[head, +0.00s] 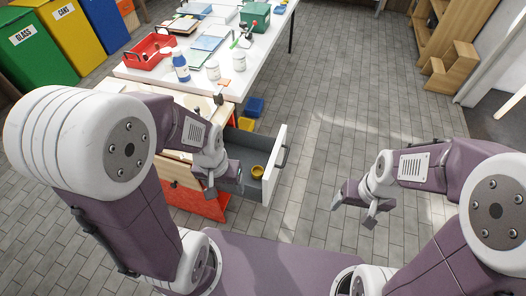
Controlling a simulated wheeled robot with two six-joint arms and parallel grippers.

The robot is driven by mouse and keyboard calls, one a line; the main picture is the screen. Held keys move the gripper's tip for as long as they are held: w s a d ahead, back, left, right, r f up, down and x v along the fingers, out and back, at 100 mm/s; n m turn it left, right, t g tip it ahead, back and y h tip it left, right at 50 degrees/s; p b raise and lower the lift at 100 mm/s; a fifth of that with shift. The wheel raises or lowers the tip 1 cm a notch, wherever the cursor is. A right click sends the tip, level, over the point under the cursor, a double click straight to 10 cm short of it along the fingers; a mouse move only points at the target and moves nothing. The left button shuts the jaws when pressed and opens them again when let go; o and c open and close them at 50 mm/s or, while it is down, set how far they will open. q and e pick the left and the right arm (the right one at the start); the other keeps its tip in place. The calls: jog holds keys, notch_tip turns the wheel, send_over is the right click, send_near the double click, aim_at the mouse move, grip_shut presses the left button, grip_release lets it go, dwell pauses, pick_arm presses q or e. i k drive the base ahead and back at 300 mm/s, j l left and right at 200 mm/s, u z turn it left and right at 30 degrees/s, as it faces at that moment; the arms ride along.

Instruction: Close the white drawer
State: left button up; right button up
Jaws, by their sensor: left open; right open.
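The white tabletop (262,62) holds a red tray (150,52), a blue bottle (181,67), white jars and a green box (255,14). Blue and yellow bins (255,107) stand beyond the drawer. Wooden steps (450,68) are at upper right. The tiled floor right of the drawer is clear.

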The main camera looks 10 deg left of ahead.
aim_at(252, 149)
jog(key=i+l+u, duration=0.15)
jog(key=l+u, duration=0.25)
jog(key=i+l+u, duration=0.1)
jog(key=l+u, duration=0.25)
jog(key=i+j+u, duration=0.15)
jog(key=i, duration=0.2)
